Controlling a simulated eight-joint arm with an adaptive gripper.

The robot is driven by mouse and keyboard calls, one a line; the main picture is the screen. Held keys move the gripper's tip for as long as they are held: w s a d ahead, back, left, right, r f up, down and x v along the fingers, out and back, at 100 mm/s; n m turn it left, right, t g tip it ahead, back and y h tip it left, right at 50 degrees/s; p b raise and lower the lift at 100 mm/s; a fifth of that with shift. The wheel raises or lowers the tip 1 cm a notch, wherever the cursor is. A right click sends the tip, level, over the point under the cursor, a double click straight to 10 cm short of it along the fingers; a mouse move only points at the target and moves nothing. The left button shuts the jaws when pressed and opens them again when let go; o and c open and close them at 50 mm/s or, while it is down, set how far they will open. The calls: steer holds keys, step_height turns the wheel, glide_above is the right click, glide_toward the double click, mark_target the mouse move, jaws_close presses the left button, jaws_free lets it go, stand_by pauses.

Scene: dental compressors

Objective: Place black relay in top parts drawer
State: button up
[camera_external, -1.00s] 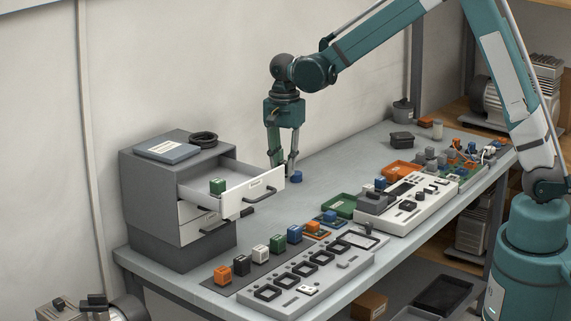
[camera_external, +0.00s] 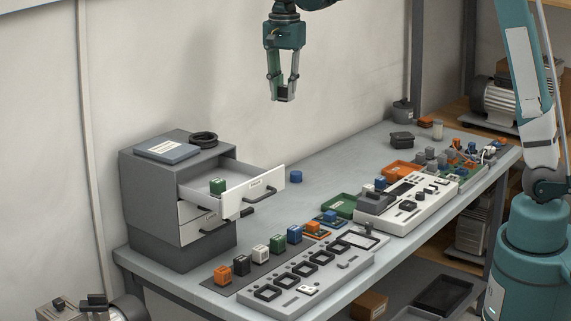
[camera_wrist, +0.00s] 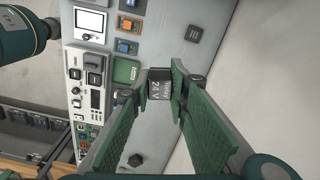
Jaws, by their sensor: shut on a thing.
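My gripper (camera_external: 283,96) is shut on a black relay (camera_external: 285,93) and holds it high above the bench, right of and above the drawer cabinet. In the wrist view the black relay (camera_wrist: 160,84), with white "24 V" lettering, sits between the two green finger pads of my gripper (camera_wrist: 160,92). The top parts drawer (camera_external: 270,182) is pulled open, with a green relay (camera_external: 217,186) inside near its left side and bare floor around it. Another black relay (camera_external: 242,265) stands in the row on the dark strip at the front of the bench.
A binder (camera_external: 166,147) and a black ring (camera_external: 203,138) lie on the cabinet (camera_external: 150,195). A relay socket panel (camera_external: 300,281), a green tray (camera_external: 341,205) and a grey device (camera_external: 425,207) occupy the bench. The space above is clear.

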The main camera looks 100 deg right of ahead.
step_height(320, 180, up, 2)
steer(key=shift+r, duration=0.1)
steer(key=w+a+m+p, duration=0.1)
steer(key=w+a+p, duration=0.55)
steer(key=a, duration=0.75)
steer(key=w+a+m+p, duration=0.2)
steer(key=w+a+p, duration=0.4)
steer(key=a, duration=0.7)
steer(key=shift+w+a+f+b, duration=0.15)
steer(key=shift+w+f, duration=0.1)
steer(key=shift+f, duration=0.65)
steer(key=shift+w+a+f+b, duration=0.15)
steer(key=shift+w+f, duration=0.05)
steer(key=shift+f, duration=0.7)
steer(key=shift+w+a+f+b, duration=0.15)
steer(key=shift+w+f, duration=0.1)
steer(key=shift+f, duration=0.65)
steer(key=shift+f, duration=0.1)
steer(key=shift+f+p, duration=0.3)
steer(key=shift+f, duration=2.55)
steer(key=shift+f, duration=2.05)
